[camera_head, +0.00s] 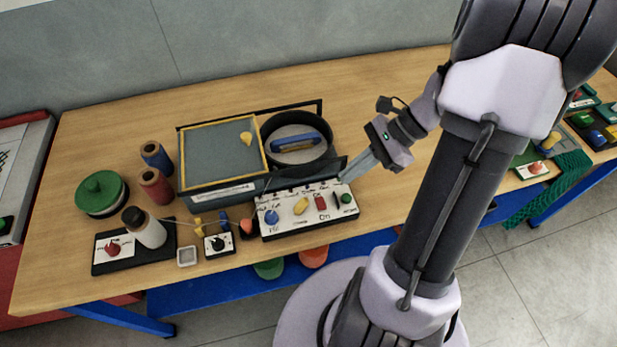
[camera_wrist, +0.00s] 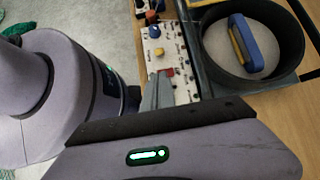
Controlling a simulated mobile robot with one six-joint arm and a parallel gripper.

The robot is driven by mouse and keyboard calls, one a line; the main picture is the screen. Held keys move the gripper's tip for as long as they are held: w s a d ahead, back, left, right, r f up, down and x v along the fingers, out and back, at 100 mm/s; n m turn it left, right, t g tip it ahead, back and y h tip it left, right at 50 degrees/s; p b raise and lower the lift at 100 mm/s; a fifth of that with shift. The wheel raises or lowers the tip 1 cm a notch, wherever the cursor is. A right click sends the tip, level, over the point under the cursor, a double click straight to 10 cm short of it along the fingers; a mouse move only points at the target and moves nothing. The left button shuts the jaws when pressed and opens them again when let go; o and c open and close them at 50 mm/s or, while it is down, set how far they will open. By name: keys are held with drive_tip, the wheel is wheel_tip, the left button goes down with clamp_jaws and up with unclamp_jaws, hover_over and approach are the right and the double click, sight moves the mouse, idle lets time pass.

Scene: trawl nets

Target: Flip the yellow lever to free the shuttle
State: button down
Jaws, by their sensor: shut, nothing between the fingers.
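A white control panel (camera_head: 282,227) at the front middle of the bench carries a blue knob (camera_head: 271,217), a yellow lever (camera_head: 300,206), a red switch (camera_head: 321,203) and a green one. The yellow lever also shows in the wrist view (camera_wrist: 158,51). The blue shuttle (camera_head: 297,143) lies inside a round black-walled well (camera_head: 268,152) behind the panel; its yellow part shows in the wrist view (camera_wrist: 236,44). My gripper (camera_head: 347,178) is shut and empty, its tips close to the panel's right end. In the wrist view the fingertips (camera_wrist: 161,78) are beside the red switch, short of the yellow lever.
Thread spools (camera_head: 155,187), a green round lid (camera_head: 100,190) and a white bottle (camera_head: 147,229) stand farther left.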

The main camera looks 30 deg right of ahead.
sight(301, 206)
drive_tip(key=b+x, duration=0.4)
drive_tip(key=x, duration=0.6)
drive_tip(key=shift+b, duration=0.3)
drive_tip(key=shift+d+r, duration=0.1)
drive_tip(key=shift+r, duration=0.05)
